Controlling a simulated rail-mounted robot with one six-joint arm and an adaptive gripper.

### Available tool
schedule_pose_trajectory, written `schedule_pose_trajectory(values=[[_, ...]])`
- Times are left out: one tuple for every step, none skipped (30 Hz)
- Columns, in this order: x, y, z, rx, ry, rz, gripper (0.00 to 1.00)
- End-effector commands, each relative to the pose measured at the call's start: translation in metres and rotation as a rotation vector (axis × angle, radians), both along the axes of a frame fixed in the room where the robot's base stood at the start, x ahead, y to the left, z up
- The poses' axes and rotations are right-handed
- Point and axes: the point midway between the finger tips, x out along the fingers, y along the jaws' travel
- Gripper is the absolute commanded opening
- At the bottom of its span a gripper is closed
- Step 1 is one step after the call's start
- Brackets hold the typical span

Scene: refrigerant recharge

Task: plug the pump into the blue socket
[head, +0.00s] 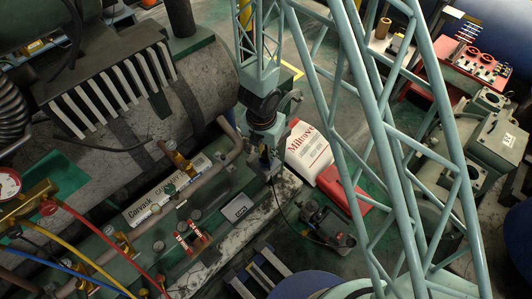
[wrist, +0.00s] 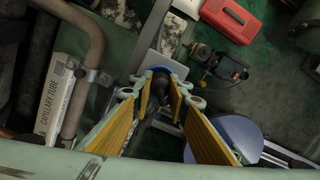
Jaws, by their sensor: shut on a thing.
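My gripper (head: 268,158) hangs over the end of the green base frame in the head view. In the wrist view its yellow-padded fingers (wrist: 165,92) are shut on a dark plug (wrist: 164,84), mostly hidden between them. The small dark pump (head: 326,222) stands on the green floor to the lower right of my gripper, and also shows in the wrist view (wrist: 220,62). A thin dark cable (head: 283,215) runs from below my gripper toward the pump. A blue rim (wrist: 174,72) shows just beyond the fingertips; I cannot tell whether it is the blue socket or whether the plug touches it.
A bent pipe (head: 228,155) runs left of my gripper, beside a capillary tube box (head: 168,190). A white sack (head: 308,148) and a red toolbox (head: 343,188) stand to the right. Gauge hoses (head: 100,235) cross the lower left. Some green floor around the pump is clear.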

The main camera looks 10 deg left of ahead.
Motion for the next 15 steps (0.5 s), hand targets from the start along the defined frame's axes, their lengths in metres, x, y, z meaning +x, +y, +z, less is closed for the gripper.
schedule_pose_trajectory(values=[[0.0000, 0.0000, -0.0010, 0.000, 0.000, 0.000, 0.07], [0.0001, 0.0000, -0.0013, 0.000, 0.000, 0.000, 0.07], [0.0000, 0.0000, -0.0017, 0.000, 0.000, 0.000, 0.07], [0.0001, 0.0000, -0.0021, 0.000, 0.000, 0.000, 0.07], [0.0000, 0.0000, -0.0024, 0.000, 0.000, 0.000, 0.07], [0.0000, 0.0000, -0.0028, 0.000, 0.000, -0.001, 0.07], [0.0000, 0.0000, -0.0031, 0.000, 0.000, -0.001, 0.07], [0.0000, 0.0000, -0.0034, 0.000, 0.000, -0.001, 0.07], [0.0001, 0.0000, -0.0038, 0.000, 0.000, -0.001, 0.07], [0.0000, 0.0000, -0.0042, 0.000, 0.000, -0.001, 0.07], [0.0000, 0.0000, -0.0045, 0.000, 0.000, -0.001, 0.07], [0.0000, 0.0000, -0.0049, 0.000, 0.000, -0.001, 0.07], [0.0000, 0.0000, -0.0052, 0.000, 0.000, -0.001, 0.07], [0.0000, 0.0000, -0.0055, 0.000, 0.000, -0.001, 0.07], [0.0000, 0.0000, -0.0059, 0.000, 0.000, -0.001, 0.07]])
